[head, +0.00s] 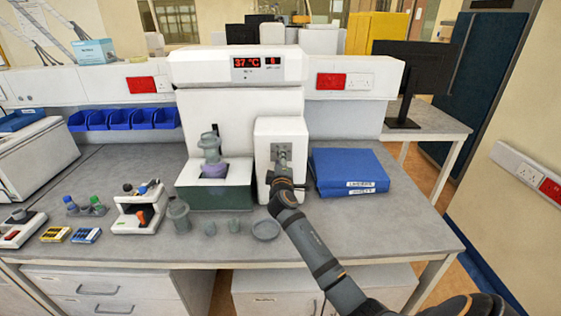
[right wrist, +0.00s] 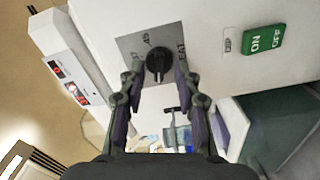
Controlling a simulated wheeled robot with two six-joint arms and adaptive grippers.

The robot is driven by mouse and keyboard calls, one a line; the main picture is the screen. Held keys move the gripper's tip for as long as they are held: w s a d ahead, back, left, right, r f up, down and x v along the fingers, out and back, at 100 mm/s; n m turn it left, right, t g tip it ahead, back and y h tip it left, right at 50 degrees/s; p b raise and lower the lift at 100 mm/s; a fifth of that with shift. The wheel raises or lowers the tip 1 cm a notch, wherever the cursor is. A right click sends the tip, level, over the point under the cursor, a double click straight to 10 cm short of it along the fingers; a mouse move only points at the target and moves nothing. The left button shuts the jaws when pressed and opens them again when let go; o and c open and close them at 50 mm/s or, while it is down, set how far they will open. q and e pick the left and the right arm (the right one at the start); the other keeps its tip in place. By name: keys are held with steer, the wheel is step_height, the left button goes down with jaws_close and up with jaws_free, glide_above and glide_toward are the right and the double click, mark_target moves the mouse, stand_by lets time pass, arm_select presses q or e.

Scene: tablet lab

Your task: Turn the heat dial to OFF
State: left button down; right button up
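The heat dial is a black round knob (right wrist: 158,65) on a grey plate (right wrist: 135,46) on a white housing. The plate has "45" above the knob and partly hidden lettering at its sides. I cannot tell exactly where the knob points. My right gripper (right wrist: 159,72) has one finger on each side of the knob, with small gaps showing, so it looks open around it. My left gripper is not in view.
A display (head: 257,63) on the machine reads 37 °C. A green ON/OFF switch (right wrist: 264,40) is near the dial. A blue binder (head: 347,170) lies right of the housing. A grey dish (head: 265,230) and small cups stand in front.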

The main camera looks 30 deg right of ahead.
steer(key=v, duration=1.2)
steer(key=shift+d, duration=0.1)
